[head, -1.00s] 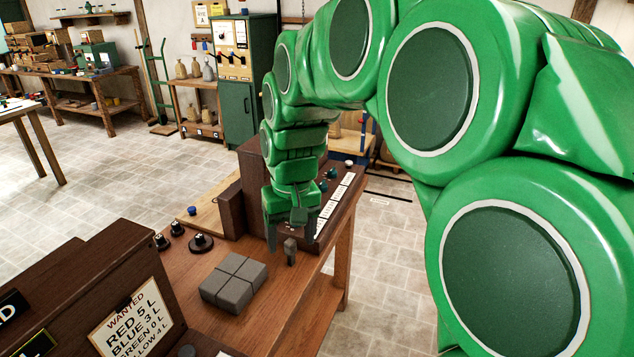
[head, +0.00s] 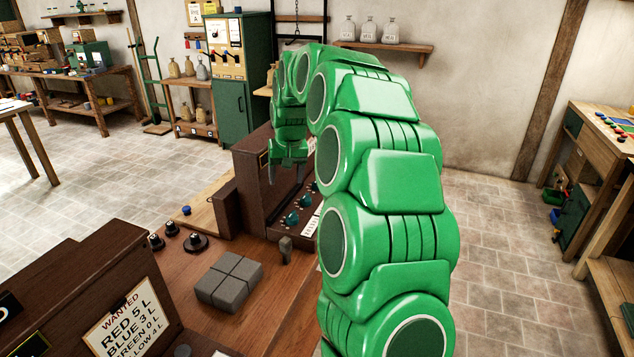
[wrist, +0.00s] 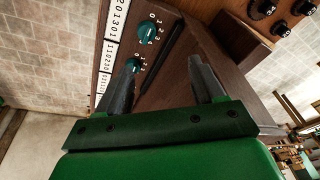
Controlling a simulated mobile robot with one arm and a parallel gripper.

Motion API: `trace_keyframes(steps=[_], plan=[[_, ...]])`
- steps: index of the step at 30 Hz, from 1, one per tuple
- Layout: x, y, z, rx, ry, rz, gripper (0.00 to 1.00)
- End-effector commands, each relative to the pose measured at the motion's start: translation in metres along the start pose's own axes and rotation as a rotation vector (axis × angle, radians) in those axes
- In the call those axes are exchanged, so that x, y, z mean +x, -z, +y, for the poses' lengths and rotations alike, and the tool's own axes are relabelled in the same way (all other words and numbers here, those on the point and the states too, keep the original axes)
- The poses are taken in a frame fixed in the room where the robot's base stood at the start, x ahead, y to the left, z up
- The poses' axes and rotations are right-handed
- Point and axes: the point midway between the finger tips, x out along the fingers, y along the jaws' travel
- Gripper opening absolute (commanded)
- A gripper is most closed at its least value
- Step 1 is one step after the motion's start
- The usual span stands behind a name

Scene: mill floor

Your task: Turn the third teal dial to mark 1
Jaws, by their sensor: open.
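A dark brown panel box (head: 245,170) stands at the back of the bench. Several teal dials sit on its sloping face: a near one (head: 291,218), a middle one (head: 305,200) and a farther one (head: 314,186) partly hidden by my arm. My gripper (head: 286,178) is open and empty above the panel, behind the near dial. In the wrist view, one teal dial (wrist: 148,29) is clear, with small numbers around it. Another teal dial (wrist: 133,65) shows right at the left fingertip; I cannot tell whether they touch. Any further dial is hidden there.
White number cards (wrist: 109,54) line the panel beside the dials. Black knobs (head: 196,242) and a grey four-part block (head: 229,282) are on the bench, with a small grey upright peg (head: 286,248). A wanted notice (head: 122,318) is at front left. The right floor is open.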

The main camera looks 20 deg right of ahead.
Motion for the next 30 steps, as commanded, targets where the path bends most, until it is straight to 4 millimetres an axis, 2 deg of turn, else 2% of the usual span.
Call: trace_keyframes(steps=[3,9,18,24,30], plan=[[0.017,0.027,0.014,0.027,-0.010,0.023,0.68],[0.044,0.067,0.041,0.072,-0.033,0.064,0.68],[0.085,0.117,0.087,0.137,-0.082,0.123,0.68],[0.108,0.140,0.118,0.175,-0.117,0.159,0.68],[0.117,0.151,0.133,0.192,-0.136,0.178,0.68]])
